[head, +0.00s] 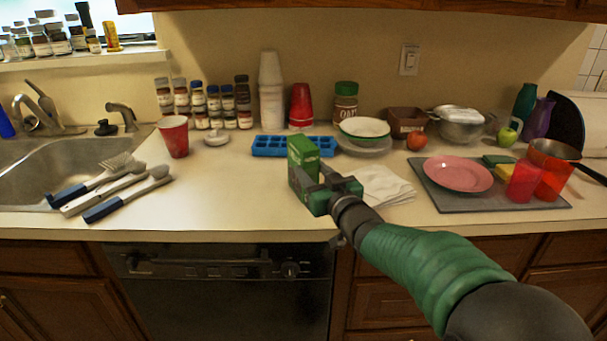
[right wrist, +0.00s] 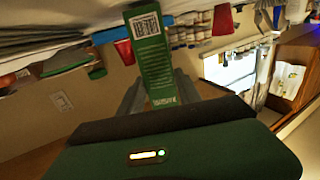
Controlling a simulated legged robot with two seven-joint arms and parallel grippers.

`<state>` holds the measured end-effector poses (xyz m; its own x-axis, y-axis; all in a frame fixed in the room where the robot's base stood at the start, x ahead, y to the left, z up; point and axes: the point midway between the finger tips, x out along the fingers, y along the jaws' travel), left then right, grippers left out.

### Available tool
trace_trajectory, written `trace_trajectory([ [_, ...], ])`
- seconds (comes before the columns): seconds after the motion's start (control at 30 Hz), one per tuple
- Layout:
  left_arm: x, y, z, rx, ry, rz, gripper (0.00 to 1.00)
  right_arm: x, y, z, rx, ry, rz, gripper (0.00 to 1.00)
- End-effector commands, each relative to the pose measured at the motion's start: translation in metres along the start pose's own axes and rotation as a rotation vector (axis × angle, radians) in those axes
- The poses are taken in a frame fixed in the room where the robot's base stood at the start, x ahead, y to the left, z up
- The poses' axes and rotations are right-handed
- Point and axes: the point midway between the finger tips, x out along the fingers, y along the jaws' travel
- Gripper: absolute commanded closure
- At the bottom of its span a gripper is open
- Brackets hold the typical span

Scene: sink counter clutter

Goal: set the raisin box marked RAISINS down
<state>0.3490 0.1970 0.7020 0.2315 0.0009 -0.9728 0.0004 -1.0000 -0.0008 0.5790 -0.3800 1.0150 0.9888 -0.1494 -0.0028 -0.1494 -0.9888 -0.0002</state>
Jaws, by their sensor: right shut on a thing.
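The raisin box (head: 303,153) is a small green carton near the middle of the counter in the head view. My right gripper (head: 318,181) is shut on it. In the right wrist view the raisin box (right wrist: 151,55) shows its barcode side, held between the two grey fingers of my right gripper (right wrist: 160,95). The box looks upright in the head view, close to the counter's front part; I cannot tell whether its base touches the counter (head: 230,195). My left gripper is not in view.
A blue ice tray (head: 270,146) lies just behind the box, and white napkins (head: 384,184) lie to its right. A grey mat with a pink plate (head: 458,174) is farther right. Utensils (head: 125,190) lie at the left. The counter left of the box is clear.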

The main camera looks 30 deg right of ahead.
Motion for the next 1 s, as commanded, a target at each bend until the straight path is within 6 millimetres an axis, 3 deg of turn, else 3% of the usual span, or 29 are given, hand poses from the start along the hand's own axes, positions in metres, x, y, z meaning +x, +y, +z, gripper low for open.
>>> trace_trajectory([
  [0.03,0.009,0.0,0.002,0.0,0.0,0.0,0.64,-0.003,0.001,0.008,0.001,0.004,-0.001,1.0],
  [0.2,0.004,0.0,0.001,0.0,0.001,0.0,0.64,-0.004,0.001,0.006,0.002,0.0,-0.003,1.0],
  [0.23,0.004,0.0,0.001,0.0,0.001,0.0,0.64,-0.004,0.001,0.007,0.002,-0.003,-0.003,0.55],
  [0.37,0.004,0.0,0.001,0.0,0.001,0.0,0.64,-0.003,0.001,0.007,0.001,-0.002,-0.002,0.39],
  [0.73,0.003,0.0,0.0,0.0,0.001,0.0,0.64,-0.008,0.001,0.004,0.0,0.002,-0.002,0.38],
  [0.87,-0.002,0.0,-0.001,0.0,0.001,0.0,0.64,-0.032,0.002,0.002,0.001,0.003,0.0,0.38],
  [1.0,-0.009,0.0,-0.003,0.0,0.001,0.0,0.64,-0.07,0.002,0.001,0.0,0.004,0.0,0.38],
])
